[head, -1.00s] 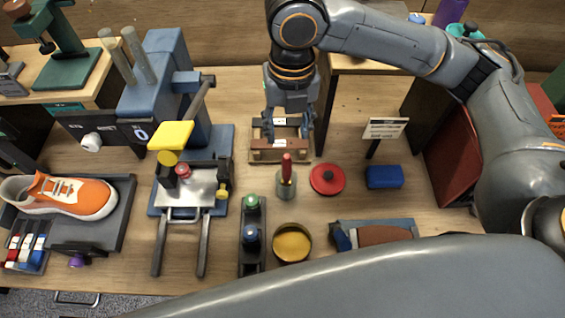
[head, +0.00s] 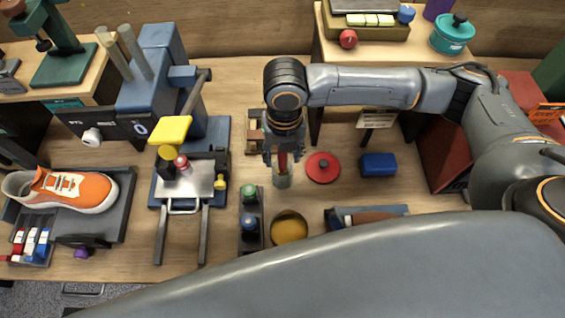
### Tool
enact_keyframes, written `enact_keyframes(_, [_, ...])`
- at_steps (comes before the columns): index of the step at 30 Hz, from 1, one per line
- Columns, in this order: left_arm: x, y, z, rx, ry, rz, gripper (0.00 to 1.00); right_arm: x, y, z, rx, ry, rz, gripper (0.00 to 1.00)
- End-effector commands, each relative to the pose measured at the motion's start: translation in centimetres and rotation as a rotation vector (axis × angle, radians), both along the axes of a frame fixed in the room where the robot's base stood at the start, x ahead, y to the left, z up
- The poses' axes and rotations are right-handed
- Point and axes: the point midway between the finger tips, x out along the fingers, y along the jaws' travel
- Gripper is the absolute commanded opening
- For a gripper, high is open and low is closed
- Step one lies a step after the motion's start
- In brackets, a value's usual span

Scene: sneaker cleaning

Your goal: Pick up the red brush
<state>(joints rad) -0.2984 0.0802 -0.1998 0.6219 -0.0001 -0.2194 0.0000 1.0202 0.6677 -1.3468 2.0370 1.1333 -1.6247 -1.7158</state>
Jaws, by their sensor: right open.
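The red brush (head: 283,161) stands upright with its lower end in a small grey-green cup (head: 282,181) at the middle of the bench. My right gripper (head: 284,158) is above the cup with its fingers pointing down. It is open, with one finger on each side of the red handle. The upper part of the brush is hidden by the gripper, and I cannot tell whether the fingers touch it. My left gripper is not in view.
A round red lid (head: 323,167) and a blue block (head: 378,165) lie right of the cup. A yellow-filled bowl (head: 289,228) and a dark rack with bottles (head: 250,238) are in front. A wooden rack (head: 253,133) is behind; an orange sneaker (head: 70,189) lies far left.

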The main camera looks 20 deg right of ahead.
Motion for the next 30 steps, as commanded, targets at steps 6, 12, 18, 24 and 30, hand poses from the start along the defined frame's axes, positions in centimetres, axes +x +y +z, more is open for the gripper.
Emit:
enact_keyframes(6, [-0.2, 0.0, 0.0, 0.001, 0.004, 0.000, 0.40, 0.0, 0.0, 0.0, 0.000, 0.000, 0.000, 0.32])
enact_keyframes(12, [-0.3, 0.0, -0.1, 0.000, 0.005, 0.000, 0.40, 0.0, 0.0, 0.0, 0.000, 0.000, 0.000, 0.00])
enact_keyframes(18, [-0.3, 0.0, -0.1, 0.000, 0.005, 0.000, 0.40, 0.0, 0.0, 0.1, 0.000, 0.000, 0.000, 0.00])
enact_keyframes(24, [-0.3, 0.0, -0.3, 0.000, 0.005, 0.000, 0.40, 0.2, 0.1, 1.4, 0.002, -0.004, 0.000, 0.00])
enact_keyframes(30, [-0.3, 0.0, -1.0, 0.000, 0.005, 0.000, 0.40, 0.1, 0.0, 5.4, 0.001, -0.006, 0.002, 0.00])
